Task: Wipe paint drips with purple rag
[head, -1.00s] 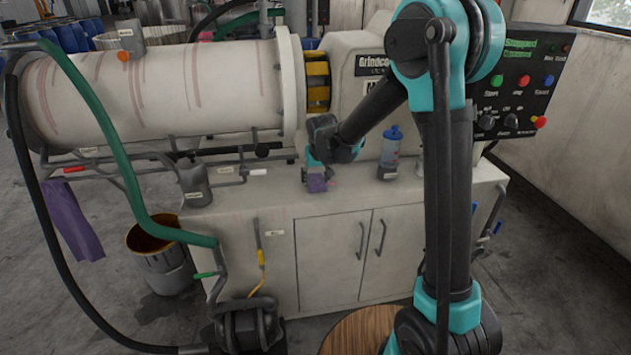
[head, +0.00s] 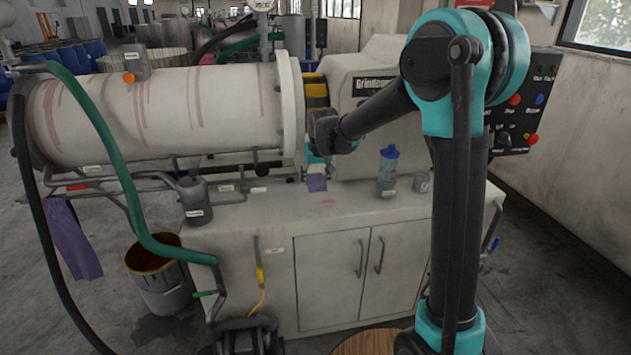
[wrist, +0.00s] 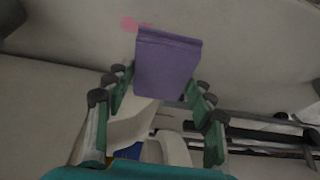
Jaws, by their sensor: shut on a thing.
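My gripper (head: 318,172) is shut on a small folded purple rag (head: 317,183), just above the cabinet top (head: 270,212) below the mill drum's right end. In the wrist view the rag (wrist: 167,62) sits between the green and black fingers (wrist: 160,100). A pinkish-red paint mark (head: 328,202) lies on the cabinet top below and right of the rag; it also shows beside the rag in the wrist view (wrist: 130,24). Thin reddish drips (head: 141,100) run down the pale mill drum (head: 210,110). Whether the rag touches the cabinet top cannot be told.
A blue-topped bottle (head: 388,168) and a grey cup (head: 422,184) stand right of the gripper. A dark labelled can (head: 194,200) stands left. Another purple rag (head: 72,238) hangs at far left. A green hose (head: 120,170) crosses in front of the drum.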

